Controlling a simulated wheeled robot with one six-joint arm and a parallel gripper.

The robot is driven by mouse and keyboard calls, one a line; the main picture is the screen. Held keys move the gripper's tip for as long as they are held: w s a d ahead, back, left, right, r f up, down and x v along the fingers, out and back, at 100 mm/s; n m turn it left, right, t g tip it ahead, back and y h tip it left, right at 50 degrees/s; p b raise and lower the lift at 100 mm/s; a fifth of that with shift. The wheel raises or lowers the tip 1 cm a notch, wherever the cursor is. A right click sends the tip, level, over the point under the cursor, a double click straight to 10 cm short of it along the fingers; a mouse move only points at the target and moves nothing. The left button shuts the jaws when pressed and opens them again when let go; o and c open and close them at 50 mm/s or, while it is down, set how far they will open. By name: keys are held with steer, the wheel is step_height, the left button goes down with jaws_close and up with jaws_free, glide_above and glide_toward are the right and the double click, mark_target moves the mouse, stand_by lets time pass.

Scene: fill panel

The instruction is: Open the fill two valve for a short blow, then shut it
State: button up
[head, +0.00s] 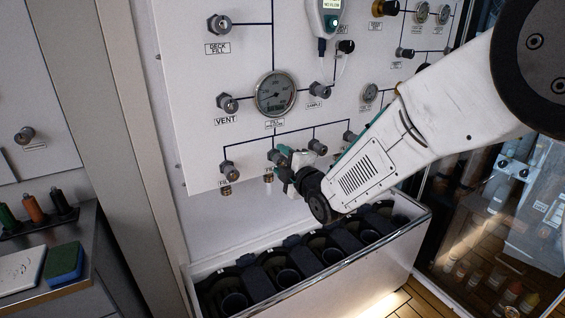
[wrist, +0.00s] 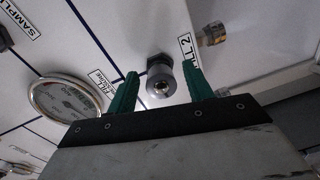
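The fill two valve is a round steel knob (wrist: 163,88) with a brass-coloured centre, beside a partly hidden label ending "LL 2" (wrist: 187,46) in the wrist view. My gripper (wrist: 160,70) is open, with one green finger on each side of the knob. Gaps show between the fingers and the knob; whether the tips reach past it is unclear. In the head view, my gripper (head: 278,156) is at the lower row of valves on the white panel and hides most of this knob.
Another fill knob (head: 228,171) is left of my gripper. A pressure gauge (head: 275,94) is above, also in the wrist view (wrist: 66,99). A brass fitting (wrist: 213,34) is near the label. A white-walled rack (head: 352,272) with dark round holders stands below.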

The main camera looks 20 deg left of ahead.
steer(key=shift+s, duration=0.1)
steer(key=v, duration=0.7)
steer(key=shift+s+d, duration=0.15)
steer(key=shift+d, duration=0.15)
stand_by(2.1)
steer(key=w+a+m, duration=0.1)
steer(key=m, duration=0.5)
steer(key=w+a+m, duration=0.1)
steer(key=a+m, duration=0.1)
steer(key=m, duration=0.4)
steer(key=w+a+m, duration=0.2)
steer(key=m, duration=0.4)
steer(key=shift+w+a+m+t, duration=0.15)
steer(key=shift+a+m+t, duration=0.15)
steer(key=shift+t, duration=0.1)
